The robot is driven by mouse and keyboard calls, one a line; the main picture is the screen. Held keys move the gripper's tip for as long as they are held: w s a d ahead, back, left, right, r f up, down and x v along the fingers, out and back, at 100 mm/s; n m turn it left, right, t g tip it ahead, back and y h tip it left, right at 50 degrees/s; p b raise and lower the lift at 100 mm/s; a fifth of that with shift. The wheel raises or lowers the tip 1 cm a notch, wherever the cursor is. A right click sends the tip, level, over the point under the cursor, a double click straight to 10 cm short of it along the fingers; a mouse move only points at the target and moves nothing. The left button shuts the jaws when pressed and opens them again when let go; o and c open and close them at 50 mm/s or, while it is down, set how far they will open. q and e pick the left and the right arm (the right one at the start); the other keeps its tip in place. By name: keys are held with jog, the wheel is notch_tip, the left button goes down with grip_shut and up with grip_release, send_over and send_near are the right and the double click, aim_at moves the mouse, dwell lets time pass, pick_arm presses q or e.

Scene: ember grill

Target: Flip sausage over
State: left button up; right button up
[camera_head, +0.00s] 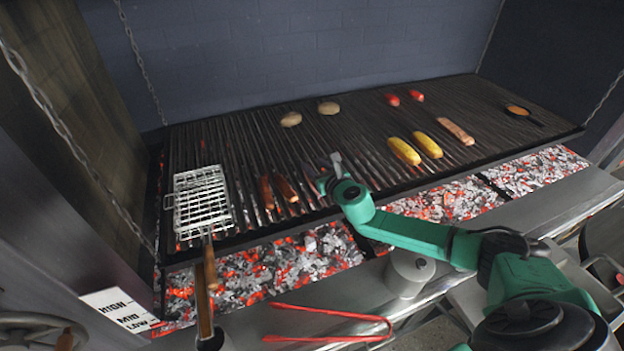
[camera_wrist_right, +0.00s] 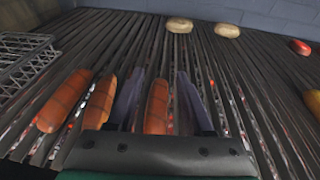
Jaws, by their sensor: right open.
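Three brown sausages lie side by side on the grill grate. In the head view the left sausage (camera_head: 267,192) and the middle sausage (camera_head: 286,189) show clearly, and the third is mostly hidden by my right gripper (camera_head: 335,164). In the right wrist view the left sausage (camera_wrist_right: 64,101) and middle sausage (camera_wrist_right: 101,101) lie left of the fingers. The right sausage (camera_wrist_right: 157,104) lies between the two open fingers of my right gripper (camera_wrist_right: 159,95), with a gap visible on each side. I cannot tell how high the fingertips are above the grate. My left gripper is out of view.
A wire grill basket (camera_head: 201,200) lies left on the grate (camera_head: 240,140). Red tongs (camera_head: 330,338) rest on the front ledge. Glowing coals (camera_head: 270,265) show below.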

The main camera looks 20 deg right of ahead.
dwell(0.4)
jog(key=o, duration=0.6)
jog(key=shift+c, duration=0.2)
